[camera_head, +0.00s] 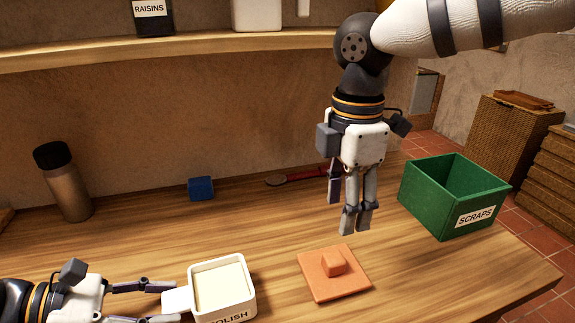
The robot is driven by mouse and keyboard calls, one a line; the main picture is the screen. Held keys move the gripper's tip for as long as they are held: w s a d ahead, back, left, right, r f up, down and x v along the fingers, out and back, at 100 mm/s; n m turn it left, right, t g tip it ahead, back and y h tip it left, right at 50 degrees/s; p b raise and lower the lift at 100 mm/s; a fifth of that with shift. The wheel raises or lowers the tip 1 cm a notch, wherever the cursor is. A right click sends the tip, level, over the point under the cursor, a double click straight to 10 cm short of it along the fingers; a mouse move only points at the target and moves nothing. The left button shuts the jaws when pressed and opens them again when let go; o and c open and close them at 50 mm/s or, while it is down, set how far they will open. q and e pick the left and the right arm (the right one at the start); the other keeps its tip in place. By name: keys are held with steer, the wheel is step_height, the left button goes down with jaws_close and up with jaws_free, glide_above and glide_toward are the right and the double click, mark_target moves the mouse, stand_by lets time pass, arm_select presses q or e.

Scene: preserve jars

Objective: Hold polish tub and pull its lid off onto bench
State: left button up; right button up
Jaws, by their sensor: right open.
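The white polish tub (251,301) stands on the bench at the bottom, uncovered, with pale cream contents and a tab on its left side. Its orange square lid (316,287), with a raised block knob, lies knob up on the bench, to the right of the tub and apart from it. My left gripper (172,302) comes in from the lower left, with its fingers on both sides of the tub's tab, closed on it. My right gripper (349,209) points down, open and empty, above and behind the lid.
A green scraps bin (443,212) stands at the bench's right end. A blue block (201,188), a red-handled tool (305,175) and a dark-capped bottle (66,186) are at the back. A wooden shelf (190,42) runs above. The bench (135,240) is clear around the lid.

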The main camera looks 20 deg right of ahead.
arm_select(q)
steer(key=shift+r, duration=0.2)
steer(key=shift+w+r, duration=0.1)
steer(key=v, duration=1.1)
steer(key=shift+a, duration=0.45)
